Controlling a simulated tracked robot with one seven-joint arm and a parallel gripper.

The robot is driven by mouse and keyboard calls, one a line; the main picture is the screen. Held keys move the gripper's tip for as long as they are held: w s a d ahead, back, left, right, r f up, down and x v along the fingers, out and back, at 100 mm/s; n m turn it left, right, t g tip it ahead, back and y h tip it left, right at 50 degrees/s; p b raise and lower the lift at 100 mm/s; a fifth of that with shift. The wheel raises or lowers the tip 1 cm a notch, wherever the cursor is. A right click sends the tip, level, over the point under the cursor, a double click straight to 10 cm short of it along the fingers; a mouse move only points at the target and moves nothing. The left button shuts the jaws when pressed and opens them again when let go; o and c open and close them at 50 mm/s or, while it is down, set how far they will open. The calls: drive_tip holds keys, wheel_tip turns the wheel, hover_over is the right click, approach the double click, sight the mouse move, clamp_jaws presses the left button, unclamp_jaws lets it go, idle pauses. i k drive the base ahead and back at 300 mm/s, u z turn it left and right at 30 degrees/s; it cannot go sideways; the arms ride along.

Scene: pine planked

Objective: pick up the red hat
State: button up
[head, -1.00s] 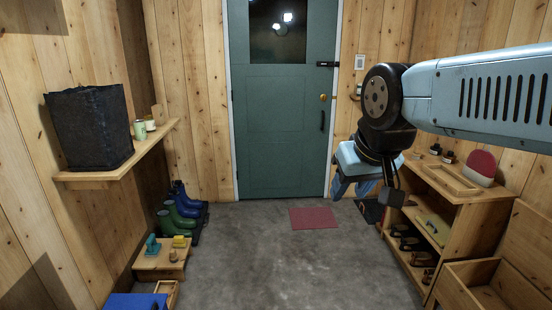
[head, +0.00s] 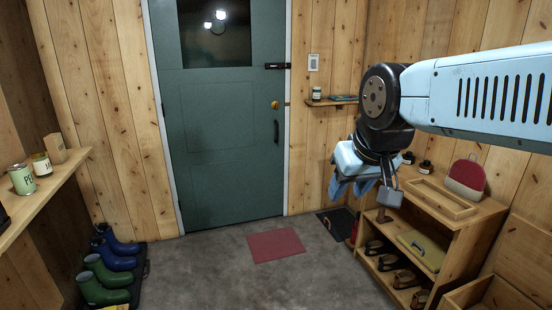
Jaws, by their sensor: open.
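A red hat (head: 469,172) with a pale grey lower band stands on top of the wooden shelf unit (head: 478,216) at the right, near the plank wall. My gripper (head: 352,193) hangs below my arm to the left of the shelf unit in the picture. It is open, with nothing seen between its fingers, and it is apart from the hat. My forearm crosses the picture above the hat without covering it.
A shallow wooden tray (head: 408,184) and small dark jars (head: 426,167) are also on the unit's top. Shoes (head: 390,262) fill its lower shelf. An open wooden box (head: 490,296) is at the lower right.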

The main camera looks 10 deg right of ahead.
sight(466, 178)
drive_tip(key=z, duration=0.35)
drive_tip(key=i, duration=1)
drive_tip(key=z, duration=1.1)
drive_tip(key=i, duration=0.9)
drive_tip(key=z, duration=0.5)
drive_tip(key=k, duration=0.85)
drive_tip(key=z, duration=0.2)
drive_tip(key=i, duration=0.85)
drive_tip(key=u, duration=0.1)
